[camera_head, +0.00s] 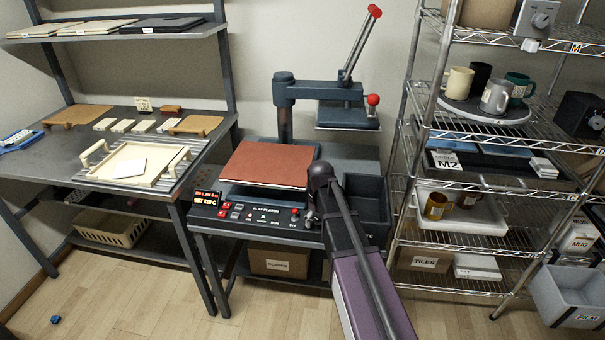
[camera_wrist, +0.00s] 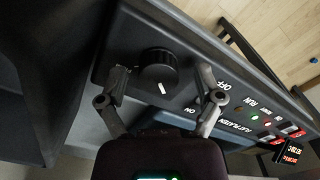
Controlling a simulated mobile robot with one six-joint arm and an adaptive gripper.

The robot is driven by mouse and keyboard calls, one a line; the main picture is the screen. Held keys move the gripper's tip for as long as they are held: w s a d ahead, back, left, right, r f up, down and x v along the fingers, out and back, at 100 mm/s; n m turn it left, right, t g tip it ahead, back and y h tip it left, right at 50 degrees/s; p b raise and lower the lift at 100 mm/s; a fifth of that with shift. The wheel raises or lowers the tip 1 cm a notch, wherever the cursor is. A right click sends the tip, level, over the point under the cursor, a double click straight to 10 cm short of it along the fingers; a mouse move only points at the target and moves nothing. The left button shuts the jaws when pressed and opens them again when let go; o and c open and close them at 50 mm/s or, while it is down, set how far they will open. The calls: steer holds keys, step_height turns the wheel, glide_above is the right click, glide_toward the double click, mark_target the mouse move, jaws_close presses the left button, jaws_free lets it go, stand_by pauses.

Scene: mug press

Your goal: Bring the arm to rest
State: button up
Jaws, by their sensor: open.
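My arm reaches in from the lower right of the head view, with a purple link and a dark wrist. My gripper (camera_head: 313,217) is at the right end of the flat press's control panel (camera_head: 262,217). In the wrist view my gripper (camera_wrist: 163,76) is open, its fingers on either side of a black round knob (camera_wrist: 158,62) with a white mark. ON and OFF labels are printed beside the knob. I cannot tell whether the fingers touch it. The press (camera_head: 272,163) has a reddish-brown pad, and its upper plate (camera_head: 345,117) is swung aside to the right.
A work table (camera_head: 60,158) with a white tray (camera_head: 137,165) stands on the left. A wire rack (camera_head: 480,130) with several mugs stands close to my arm on the right. A dark bin (camera_head: 364,195) is beside the press. Open floor (camera_head: 120,290) shows at the lower left.

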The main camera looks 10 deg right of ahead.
steer(key=shift+a+r, duration=0.15)
steer(key=shift+r, duration=0.2)
steer(key=shift+d+r+p, duration=0.2)
steer(key=shift+r+p, duration=0.25)
steer(key=shift+p, duration=0.25)
steer(key=s+d+f+m+b, duration=0.15)
steer(key=s+m, duration=0.25)
steer(key=s, duration=1.3)
step_height(320, 180, up, 17)
steer(key=w+p, duration=0.1)
steer(key=p, duration=1.6)
steer(key=shift+a+r+n, duration=0.15)
steer(key=shift+a+n, duration=0.15)
steer(key=shift+a, duration=0.05)
